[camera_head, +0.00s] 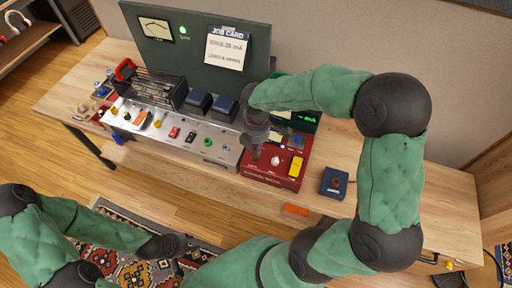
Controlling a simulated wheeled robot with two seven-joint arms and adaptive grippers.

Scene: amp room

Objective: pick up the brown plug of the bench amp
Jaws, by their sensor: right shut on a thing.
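The bench amp (215,156) is a long silver chassis with a row of coloured plugs and sockets on its front, and dark transformers on top. My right gripper (255,156) points down at the right end of the amp, beside the red unit. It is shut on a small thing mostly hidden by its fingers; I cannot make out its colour. I cannot pick out the brown plug for certain. My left gripper (182,252) is low, over the rug and away from the bench; its fingers are too dark to read.
The red unit (285,182) with a yellow block (296,166) stands right of the amp. A green panel with a job card (227,48) stands behind.

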